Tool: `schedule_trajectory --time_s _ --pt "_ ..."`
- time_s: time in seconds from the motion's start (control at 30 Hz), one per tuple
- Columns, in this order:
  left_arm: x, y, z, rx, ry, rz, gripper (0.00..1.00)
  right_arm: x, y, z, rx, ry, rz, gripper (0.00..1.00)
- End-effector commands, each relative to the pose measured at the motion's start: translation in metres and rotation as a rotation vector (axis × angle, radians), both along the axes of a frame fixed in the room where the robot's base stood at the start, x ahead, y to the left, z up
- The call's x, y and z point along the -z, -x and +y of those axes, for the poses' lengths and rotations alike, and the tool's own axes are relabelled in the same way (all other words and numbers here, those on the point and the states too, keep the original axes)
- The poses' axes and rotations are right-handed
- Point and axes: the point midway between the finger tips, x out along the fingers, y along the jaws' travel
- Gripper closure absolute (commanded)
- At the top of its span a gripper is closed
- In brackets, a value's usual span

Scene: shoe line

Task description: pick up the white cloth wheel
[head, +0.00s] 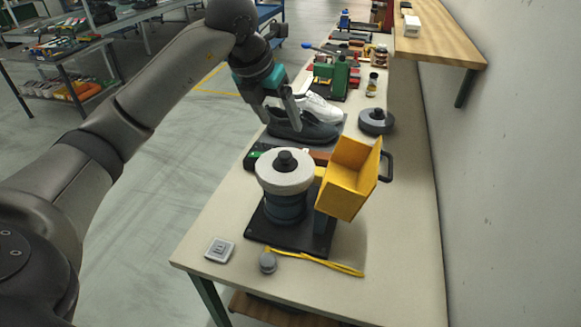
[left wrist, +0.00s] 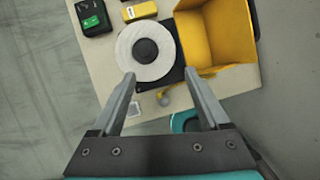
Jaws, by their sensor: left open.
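The white cloth wheel (head: 270,181) lies flat on a blue-grey drum (head: 285,207), with a black knob (head: 286,159) at its centre. My left gripper (head: 279,118) is open and empty. In the head view it hangs above and beyond the wheel, over the shoes. In the left wrist view the wheel (left wrist: 127,50) lies ahead of the open fingertips (left wrist: 159,74), a little left of the middle between them. The fingers and wheel look apart. My right gripper is not in view.
A yellow open box (head: 345,180) stands close to the wheel's right. A dark base plate (head: 258,231) lies under the drum. A grey shoe (head: 305,129), a white shoe (head: 322,110) and a dark grey wheel (head: 376,127) lie beyond. A yellow strap (head: 320,261) lies in front.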

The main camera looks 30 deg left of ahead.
Motion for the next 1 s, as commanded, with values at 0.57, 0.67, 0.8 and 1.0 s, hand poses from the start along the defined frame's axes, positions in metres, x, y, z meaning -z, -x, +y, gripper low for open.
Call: schedule_trajectory --time_s 0.57,0.67,0.8,1.0 --pt "0.068 -0.024 0.028 -0.071 -0.076 0.030 0.21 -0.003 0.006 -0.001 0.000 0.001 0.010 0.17" --pt "0.079 -0.029 0.029 -0.072 -0.077 0.027 0.21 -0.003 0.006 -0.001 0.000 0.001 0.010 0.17" --pt "0.086 -0.032 0.029 -0.071 -0.078 0.026 0.21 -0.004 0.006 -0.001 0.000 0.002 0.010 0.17" --pt "0.107 -0.043 0.024 -0.070 -0.074 0.030 0.21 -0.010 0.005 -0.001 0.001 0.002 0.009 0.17"
